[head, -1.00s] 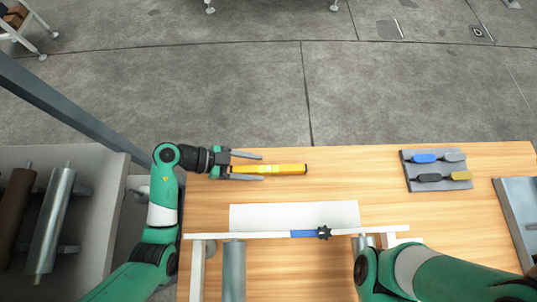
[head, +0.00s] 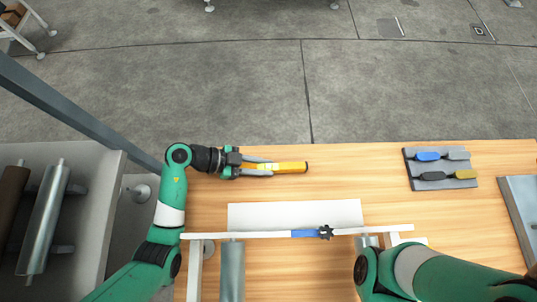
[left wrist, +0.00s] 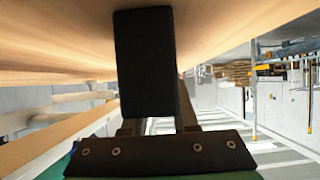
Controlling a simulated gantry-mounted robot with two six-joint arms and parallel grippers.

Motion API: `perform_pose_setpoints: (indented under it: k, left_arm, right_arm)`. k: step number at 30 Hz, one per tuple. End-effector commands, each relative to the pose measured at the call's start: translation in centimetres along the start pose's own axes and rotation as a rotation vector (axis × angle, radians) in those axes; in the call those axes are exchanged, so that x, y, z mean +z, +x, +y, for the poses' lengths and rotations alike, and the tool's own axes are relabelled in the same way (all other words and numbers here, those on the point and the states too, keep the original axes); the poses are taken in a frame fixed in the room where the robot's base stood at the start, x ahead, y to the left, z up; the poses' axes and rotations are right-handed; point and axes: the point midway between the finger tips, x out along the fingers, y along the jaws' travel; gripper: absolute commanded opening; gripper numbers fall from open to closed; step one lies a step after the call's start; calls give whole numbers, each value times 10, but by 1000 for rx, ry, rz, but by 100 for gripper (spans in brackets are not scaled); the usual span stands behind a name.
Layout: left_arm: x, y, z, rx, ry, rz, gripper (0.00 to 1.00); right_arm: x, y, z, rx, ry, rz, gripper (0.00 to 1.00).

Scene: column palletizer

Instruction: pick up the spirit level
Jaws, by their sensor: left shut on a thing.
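The yellow spirit level (head: 291,167) lies along the far edge of the wooden table, its dark end cap pointing right. My left gripper (head: 270,167) comes in from the left and is shut on the level, with a finger along each long side. The level's left part is partly hidden between the fingers. In the left wrist view, the level's dark end (left wrist: 146,60) fills the middle, close to the wooden surface. Whether it is lifted clear of the table I cannot tell. My right arm shows at the lower right, but its gripper is not in view.
A grey tray (head: 412,170) with blue, grey, black and yellow handled tools lies at the right. A white sheet (head: 294,213) lies mid-table behind a white rail (head: 260,235) with a blue and black slider.

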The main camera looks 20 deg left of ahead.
Motion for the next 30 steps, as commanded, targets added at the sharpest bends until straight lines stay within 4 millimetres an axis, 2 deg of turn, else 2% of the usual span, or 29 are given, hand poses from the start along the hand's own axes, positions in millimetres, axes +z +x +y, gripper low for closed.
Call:
perform_pose_setpoints:
  k: [10,16,20,24,30]
  left_arm:
    - [-7,-4,0,0,1,1,0]
    - [-34,-19,0,0,3,1,0]
    - [-54,-39,20,-1,2,1,0]
    - [-82,-67,48,-2,2,1,0]
    - [-88,-94,101,-1,-3,1,0]
  right_arm:
    - [-4,4,0,0,0,0,50]
    - [-20,22,0,0,0,0,50]
    - [-35,38,0,0,0,0,50]
    - [-54,58,0,0,0,0,50]
    - [-67,73,0,0,0,0,50]
